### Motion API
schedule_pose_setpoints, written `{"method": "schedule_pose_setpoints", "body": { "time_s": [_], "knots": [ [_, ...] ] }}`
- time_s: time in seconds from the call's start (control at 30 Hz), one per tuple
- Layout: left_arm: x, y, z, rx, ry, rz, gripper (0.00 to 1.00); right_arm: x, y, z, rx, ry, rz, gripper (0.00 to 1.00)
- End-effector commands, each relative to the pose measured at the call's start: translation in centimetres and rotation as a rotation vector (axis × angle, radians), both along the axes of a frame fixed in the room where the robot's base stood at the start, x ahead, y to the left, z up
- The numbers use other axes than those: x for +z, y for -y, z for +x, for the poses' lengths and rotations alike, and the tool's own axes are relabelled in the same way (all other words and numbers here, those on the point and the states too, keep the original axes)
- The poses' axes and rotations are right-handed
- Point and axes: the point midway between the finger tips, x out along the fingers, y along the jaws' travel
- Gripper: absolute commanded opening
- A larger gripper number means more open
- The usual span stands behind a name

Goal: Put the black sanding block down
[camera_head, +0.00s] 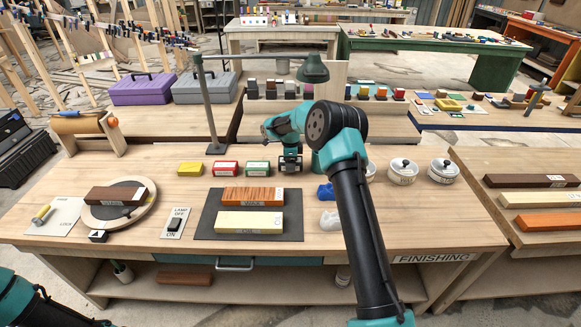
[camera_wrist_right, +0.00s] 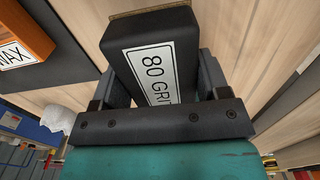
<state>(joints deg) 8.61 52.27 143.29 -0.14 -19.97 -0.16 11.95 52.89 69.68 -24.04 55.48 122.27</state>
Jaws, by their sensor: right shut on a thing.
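The black sanding block (camera_wrist_right: 150,50), with a white "80 GRIT" label, sits between the fingers of my right gripper (camera_wrist_right: 163,85) in the right wrist view. In the head view, my right gripper (camera_head: 291,164) points down over the wooden bench, just right of the green-and-white block (camera_head: 257,168). It is shut on the black block. The block is mostly hidden by the gripper there, and I cannot tell whether it touches the bench. My left arm shows only at the lower left; its gripper is out of view.
A yellow block (camera_head: 190,169) and a red-and-white block (camera_head: 226,168) continue the row leftward. A dark mat (camera_head: 213,213) in front holds an orange-brown bar (camera_head: 252,196) and a cream bar (camera_head: 248,222). A lamp (camera_head: 312,70) stands behind. White lidded pots (camera_head: 403,174) sit at right.

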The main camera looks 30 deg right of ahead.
Motion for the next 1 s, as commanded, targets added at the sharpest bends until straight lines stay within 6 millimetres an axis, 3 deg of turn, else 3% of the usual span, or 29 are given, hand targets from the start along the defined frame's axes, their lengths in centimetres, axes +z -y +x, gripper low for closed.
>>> {"method": "schedule_pose_setpoints", "body": {
  "time_s": [0.2, 0.6, 0.63, 0.87, 1.0],
  "knots": [
    [0.0, 0.0, 0.0, 0.0, 0.0, 0.0, 0.43, -2.3, 0.0, 0.0, -0.001, -0.001, -0.001, 0.43],
    [0.0, 0.0, 0.0, 0.0, 0.0, 0.0, 0.43, -2.7, 0.0, 0.0, 0.0, -0.001, 0.0, 0.43],
    [0.0, 0.0, 0.0, 0.0, 0.0, 0.0, 0.43, -2.7, 0.0, 0.0, 0.0, -0.001, 0.0, 0.71],
    [0.0, 0.0, 0.0, 0.0, 0.0, 0.0, 0.43, -2.7, 0.0, 0.0, 0.0, -0.001, 0.0, 0.93],
    [0.0, 0.0, 0.0, 0.0, 0.0, 0.0, 0.43, -2.7, 0.0, 0.0, 0.0, -0.001, 0.0, 0.94]
  ]
}}
